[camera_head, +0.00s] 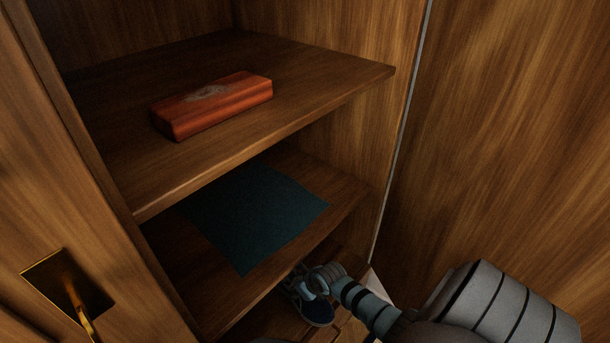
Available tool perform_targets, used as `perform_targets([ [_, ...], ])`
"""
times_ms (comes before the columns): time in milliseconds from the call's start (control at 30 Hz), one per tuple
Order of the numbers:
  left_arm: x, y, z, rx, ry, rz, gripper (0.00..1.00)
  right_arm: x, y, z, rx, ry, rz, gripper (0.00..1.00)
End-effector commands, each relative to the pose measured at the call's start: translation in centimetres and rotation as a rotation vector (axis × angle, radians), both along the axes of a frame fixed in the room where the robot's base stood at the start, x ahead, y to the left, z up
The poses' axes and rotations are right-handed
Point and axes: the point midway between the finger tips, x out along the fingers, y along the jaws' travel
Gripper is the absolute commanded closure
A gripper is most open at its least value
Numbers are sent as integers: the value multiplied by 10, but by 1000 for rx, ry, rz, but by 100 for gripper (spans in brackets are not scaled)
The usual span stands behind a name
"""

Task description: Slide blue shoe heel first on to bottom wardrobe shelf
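The blue shoe (315,310) shows low in the head view, below the middle shelf, with its dark rounded toe toward the bottom of the picture. It has pale trim, and its rear part is partly hidden by the gripper and the shelf edge. My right gripper (318,279) comes in from the lower right and is at the shoe's upper part, touching or overlapping it. Its fingertips are small and dark, so I cannot tell whether they are closed on the shoe. The bottom wardrobe shelf (262,325) is mostly hidden under the middle shelf. My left gripper is out of view.
A red-brown box (213,104) lies on the upper shelf (330,84). A dark teal cloth (258,215) lies flat on the middle shelf (338,207), whose front edge is close above the shoe. A wooden door (510,150) stands at right. A brass handle (78,300) is at lower left.

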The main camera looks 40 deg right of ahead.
Motion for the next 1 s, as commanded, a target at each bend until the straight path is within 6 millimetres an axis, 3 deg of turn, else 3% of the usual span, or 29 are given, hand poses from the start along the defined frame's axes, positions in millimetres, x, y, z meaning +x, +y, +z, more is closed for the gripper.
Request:
perform_targets([
  [333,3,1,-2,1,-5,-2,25,5,0,-1,0,0,0,95],
  [367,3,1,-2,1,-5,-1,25,4,0,-1,0,0,0,45],
  [500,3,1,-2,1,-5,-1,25,4,0,-1,0,0,0,25],
  [833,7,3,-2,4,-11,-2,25,3,0,0,1,2,0,25],
  [1000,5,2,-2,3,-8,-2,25,-9,1,19,-2,0,3,25],
])
